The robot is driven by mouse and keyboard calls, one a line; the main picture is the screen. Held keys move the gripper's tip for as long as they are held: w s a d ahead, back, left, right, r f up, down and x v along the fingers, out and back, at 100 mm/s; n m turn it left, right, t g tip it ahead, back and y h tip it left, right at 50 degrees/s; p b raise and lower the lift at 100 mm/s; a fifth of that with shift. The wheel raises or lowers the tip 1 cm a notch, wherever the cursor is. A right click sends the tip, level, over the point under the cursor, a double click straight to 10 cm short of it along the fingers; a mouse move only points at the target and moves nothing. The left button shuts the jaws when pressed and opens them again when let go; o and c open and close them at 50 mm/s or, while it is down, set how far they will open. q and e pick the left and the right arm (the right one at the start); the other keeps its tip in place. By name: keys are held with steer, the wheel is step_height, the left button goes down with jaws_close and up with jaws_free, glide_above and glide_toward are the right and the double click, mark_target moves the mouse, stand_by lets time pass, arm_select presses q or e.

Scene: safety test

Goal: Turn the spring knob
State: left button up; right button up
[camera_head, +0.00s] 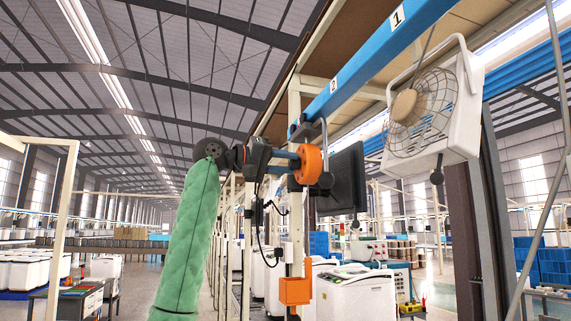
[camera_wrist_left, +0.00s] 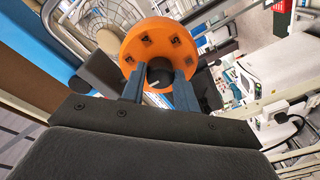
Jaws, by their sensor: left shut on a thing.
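The orange round housing (camera_head: 309,165) of the spring knob is fixed on the frame under the blue beam, right of centre in the head view. In the left wrist view the fingers of my left gripper (camera_wrist_left: 157,90) are shut on the black knob, one on each side. My right gripper is in neither view.
A white fan (camera_head: 432,105) hangs to the right, and a dark monitor (camera_head: 347,180) is just right of the housing. The blue beam (camera_head: 360,60) runs above. An orange box (camera_head: 295,290) is below. White machines (camera_head: 350,295) stand lower right.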

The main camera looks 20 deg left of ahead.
arm_select(q)
steer(key=shift+f+m, duration=0.1)
steer(key=shift+m, duration=0.3)
steer(key=shift+b, duration=0.3)
steer(key=m, duration=0.3)
steer(key=shift+m+b, duration=0.3)
steer(key=shift+b, duration=0.1)
steer(key=shift+m, duration=0.5)
steer(key=shift+w+a+m+h, duration=0.1)
steer(key=shift+m+h, duration=0.2)
steer(key=shift+m, duration=2.1)
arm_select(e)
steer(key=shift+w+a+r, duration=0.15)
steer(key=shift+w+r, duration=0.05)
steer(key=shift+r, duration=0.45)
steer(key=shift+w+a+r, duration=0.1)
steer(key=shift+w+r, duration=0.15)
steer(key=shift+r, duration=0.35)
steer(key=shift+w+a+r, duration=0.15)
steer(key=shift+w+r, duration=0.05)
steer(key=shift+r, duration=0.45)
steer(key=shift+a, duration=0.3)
